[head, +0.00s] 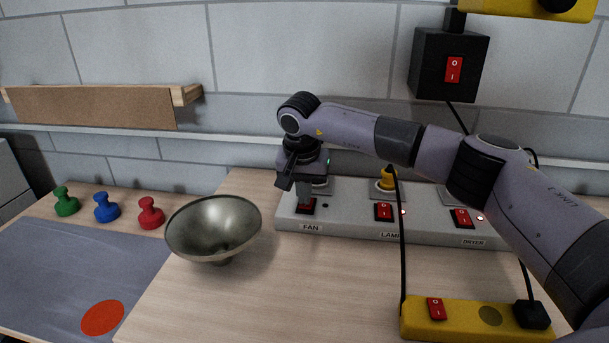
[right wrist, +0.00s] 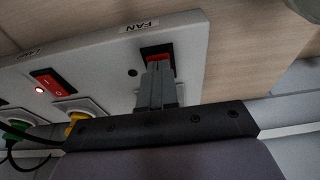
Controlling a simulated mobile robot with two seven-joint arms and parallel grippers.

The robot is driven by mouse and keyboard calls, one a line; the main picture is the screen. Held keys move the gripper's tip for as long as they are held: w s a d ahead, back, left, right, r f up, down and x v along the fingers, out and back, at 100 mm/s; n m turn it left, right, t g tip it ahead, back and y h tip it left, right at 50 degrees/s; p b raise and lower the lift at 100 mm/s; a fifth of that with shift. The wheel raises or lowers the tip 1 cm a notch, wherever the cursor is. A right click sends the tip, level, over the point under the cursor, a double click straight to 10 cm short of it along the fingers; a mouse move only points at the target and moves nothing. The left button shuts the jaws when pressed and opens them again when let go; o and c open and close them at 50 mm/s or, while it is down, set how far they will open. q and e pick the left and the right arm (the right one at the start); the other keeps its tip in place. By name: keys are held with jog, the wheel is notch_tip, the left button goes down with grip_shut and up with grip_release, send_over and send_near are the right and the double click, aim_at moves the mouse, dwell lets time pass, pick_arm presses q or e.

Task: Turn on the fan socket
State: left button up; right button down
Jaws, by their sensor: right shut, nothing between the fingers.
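The grey socket panel (head: 345,224) stands on the wooden worktop with FAN, LAMP and DRYER labels. The red fan switch (head: 306,207) is at its left end; it also shows in the right wrist view (right wrist: 157,52), partly covered by my fingers. My right gripper (head: 304,201) points down with its fingertips at the fan switch, shut and empty. It seems to touch the switch, but I cannot be sure. A small dark indicator (right wrist: 132,72) beside the fan switch looks unlit. My left gripper is not in view.
The lamp switch (head: 383,211) and dryer switch (head: 461,217) have lit indicators. A yellow power strip (head: 460,318) and cables lie in front. A metal bowl (head: 213,228) stands to the left. A black switch box (head: 449,65) hangs above. The worktop between bowl and strip is clear.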

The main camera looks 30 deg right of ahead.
jog(key=shift+f, duration=0.1)
jog(key=shift+s+a+f+b, duration=0.15)
jog(key=shift+f+b, duration=0.15)
jog(key=shift+f, duration=0.35)
jog(key=shift+r, duration=0.2)
jog(key=shift+w+d+r+p, duration=0.35)
jog(key=shift+w+d+p, duration=0.15)
jog(key=shift+w, duration=0.1)
jog(key=v, duration=0.7)
jog(key=shift+b, duration=0.45)
